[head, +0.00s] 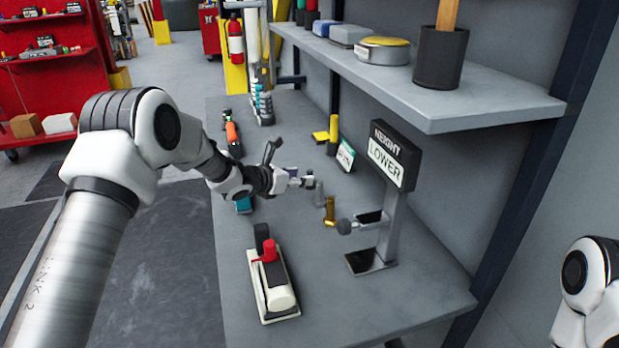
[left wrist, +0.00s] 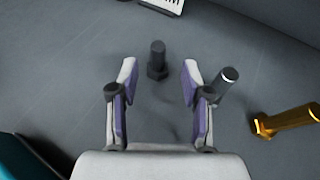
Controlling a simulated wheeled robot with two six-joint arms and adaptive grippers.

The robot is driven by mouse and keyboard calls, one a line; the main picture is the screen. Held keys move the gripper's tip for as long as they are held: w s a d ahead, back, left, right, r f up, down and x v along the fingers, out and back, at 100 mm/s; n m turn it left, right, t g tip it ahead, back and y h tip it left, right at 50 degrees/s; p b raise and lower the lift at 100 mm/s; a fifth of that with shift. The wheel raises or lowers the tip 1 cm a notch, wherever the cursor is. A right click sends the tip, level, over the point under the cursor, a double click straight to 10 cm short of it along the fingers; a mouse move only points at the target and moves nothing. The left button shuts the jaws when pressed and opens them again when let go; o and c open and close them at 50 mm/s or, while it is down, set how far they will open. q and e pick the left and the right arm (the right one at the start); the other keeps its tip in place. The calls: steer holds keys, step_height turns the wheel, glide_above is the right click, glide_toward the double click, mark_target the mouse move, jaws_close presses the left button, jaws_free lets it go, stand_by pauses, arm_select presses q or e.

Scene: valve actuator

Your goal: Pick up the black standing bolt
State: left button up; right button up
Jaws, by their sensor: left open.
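The black standing bolt (left wrist: 157,58) stands upright on the grey bench in the left wrist view, its wider base down. My left gripper (left wrist: 160,78) is open and empty, and the bolt shows just beyond the gap between its fingertips. The fingers are apart from it. In the head view my left gripper (head: 300,181) is low over the bench; the black bolt is hard to make out there behind the fingers. My right gripper is out of view.
A grey bolt (left wrist: 223,83) stands close beside the right finger. A gold bolt (left wrist: 287,120) is farther right. The head view also shows a sign stand (head: 391,157), a white-and-red device (head: 271,280) and an overhead shelf (head: 455,107).

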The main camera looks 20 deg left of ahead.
arm_select(q)
steer(key=x, duration=0.1)
steer(key=p+x, duration=0.1)
steer(key=shift+w+d+r, duration=0.15)
steer(key=shift+w+d, duration=0.05)
steer(key=shift+w, duration=0.1)
steer(key=x, duration=0.3)
steer(key=shift+w+a+f+p, duration=0.1)
steer(key=shift+a+f+p, duration=0.1)
steer(key=shift+f+p, duration=0.1)
steer(key=shift+r, duration=0.15)
steer(key=shift+s, duration=0.25)
steer(key=shift+c, duration=1.3)
jaws_close()
